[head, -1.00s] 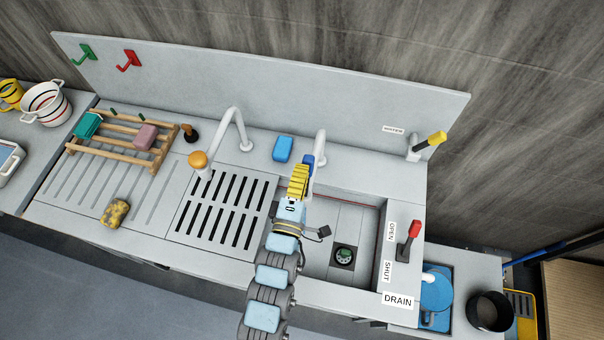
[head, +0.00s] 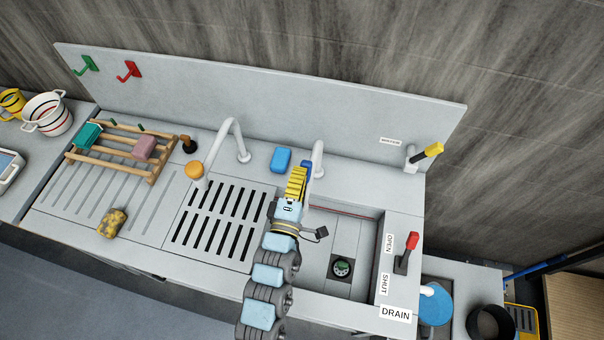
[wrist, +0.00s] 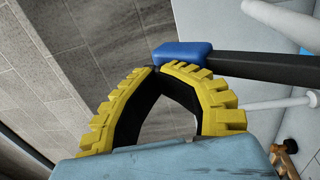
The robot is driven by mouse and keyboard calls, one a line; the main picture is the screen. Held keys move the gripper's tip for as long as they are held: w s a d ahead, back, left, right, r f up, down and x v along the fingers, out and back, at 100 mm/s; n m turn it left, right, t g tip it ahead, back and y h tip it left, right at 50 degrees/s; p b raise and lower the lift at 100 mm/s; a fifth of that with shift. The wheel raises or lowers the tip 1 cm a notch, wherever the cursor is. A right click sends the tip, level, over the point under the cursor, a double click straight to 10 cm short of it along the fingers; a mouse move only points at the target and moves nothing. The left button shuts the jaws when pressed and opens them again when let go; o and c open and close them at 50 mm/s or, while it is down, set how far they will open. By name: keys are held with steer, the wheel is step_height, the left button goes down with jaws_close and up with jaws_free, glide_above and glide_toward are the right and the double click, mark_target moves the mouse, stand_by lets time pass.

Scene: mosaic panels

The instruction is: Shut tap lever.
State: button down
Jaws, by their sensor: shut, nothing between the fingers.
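The blue-tipped lever (head: 307,168) is at the white tap (head: 318,150) behind the sink basin. In the wrist view its blue end (wrist: 182,53) sits on a black stem running right. My gripper (head: 303,171) has yellow ribbed fingers, shut and empty. In the wrist view its fingertips (wrist: 157,69) meet right at the lower edge of the blue end; they look in contact or very close, but I cannot tell which. The fingers partly hide the lever in the head view.
A red drain lever (head: 411,242) stands right of the basin (head: 322,238), by OPEN and SHUT labels. A yellow-tipped lever (head: 432,150) is at the back right. A blue sponge (head: 281,159) lies left of the tap. Another tall tap (head: 238,135) stands further left.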

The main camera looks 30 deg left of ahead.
steer(key=shift+r, duration=0.15)
steer(key=shift+s+r, duration=0.15)
steer(key=shift+s, duration=0.05)
steer(key=s+d+r+p, duration=0.4)
steer(key=s+r, duration=0.2)
steer(key=s, duration=0.5)
steer(key=shift+r+p, duration=0.25)
steer(key=shift+p, duration=0.15)
stand_by(0.3)
